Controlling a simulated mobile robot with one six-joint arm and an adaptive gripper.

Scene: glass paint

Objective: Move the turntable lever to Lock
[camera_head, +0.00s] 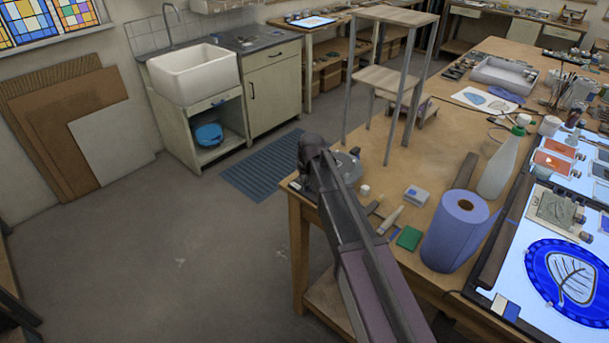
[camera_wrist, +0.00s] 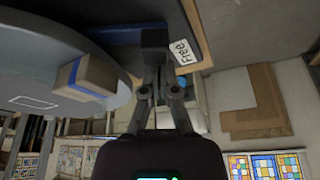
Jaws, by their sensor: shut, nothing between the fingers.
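The turntable's grey disc (camera_wrist: 40,55) fills the left of the wrist view, with a tan block banded in blue (camera_wrist: 88,78) on it. Its dark base (camera_wrist: 120,22) shows beyond, with a white label reading "Free" (camera_wrist: 182,50). My gripper (camera_wrist: 155,42) is shut and empty, its dark fingertips together in front of the base, just left of the label. I cannot make out the lever apart from the dark fingertips, nor tell whether they touch it. In the head view the turntable (camera_head: 347,168) is partly hidden behind my arm, and my gripper is hidden.
The turntable stands at the corner of a wooden workbench (camera_head: 440,130). A wooden stand (camera_head: 380,78) rises behind it. A blue paper roll (camera_head: 455,230), a green pad (camera_head: 409,238) and a white bottle (camera_head: 500,165) are on the right. Floor left of the bench is clear.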

